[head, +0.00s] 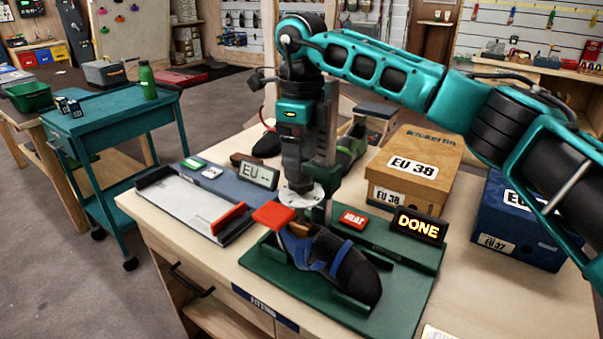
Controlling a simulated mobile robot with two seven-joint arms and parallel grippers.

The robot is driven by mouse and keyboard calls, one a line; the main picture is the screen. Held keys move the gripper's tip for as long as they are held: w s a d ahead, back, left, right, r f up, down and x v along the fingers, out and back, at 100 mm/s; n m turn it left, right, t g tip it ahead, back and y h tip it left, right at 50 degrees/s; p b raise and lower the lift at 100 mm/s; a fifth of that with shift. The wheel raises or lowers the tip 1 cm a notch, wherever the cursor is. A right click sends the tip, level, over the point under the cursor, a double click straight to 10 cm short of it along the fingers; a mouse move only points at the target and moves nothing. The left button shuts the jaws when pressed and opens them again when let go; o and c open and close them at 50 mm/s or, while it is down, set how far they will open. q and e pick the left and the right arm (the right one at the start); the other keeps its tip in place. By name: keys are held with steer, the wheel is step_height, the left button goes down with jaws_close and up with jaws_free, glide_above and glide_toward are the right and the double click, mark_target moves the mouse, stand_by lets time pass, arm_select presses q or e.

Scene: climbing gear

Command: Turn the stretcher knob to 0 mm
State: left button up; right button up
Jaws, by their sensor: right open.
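The stretcher is a green board (262,262) at the front of the bench, with a black and blue climbing shoe (352,272) on it, a red HEAT button (353,219) and a lit DONE display (418,228). A pale round dial (312,197) with marks stands behind the shoe's heel, and a red block-shaped part (273,215) is just in front of it. My right gripper (300,186) points straight down at the dial and is open. It hides much of the dial, so the knob and its setting cannot be read, nor whether the fingers touch it. My left gripper is out of view.
A foot-measuring device (188,205) with a red slider and an EU display (258,173) lies to the left. Shoe boxes marked EU 38 (413,165) and EU 37 (519,248) stand to the right. More shoes are behind my gripper. A teal cart (112,110) stands left.

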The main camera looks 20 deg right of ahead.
mark_target(301, 186)
step_height(301, 186, down, 3)
steer(key=shift+f, duration=0.45)
steer(key=c, duration=1)
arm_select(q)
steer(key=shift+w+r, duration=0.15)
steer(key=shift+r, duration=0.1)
arm_select(e)
steer(key=shift+n, duration=0.3)
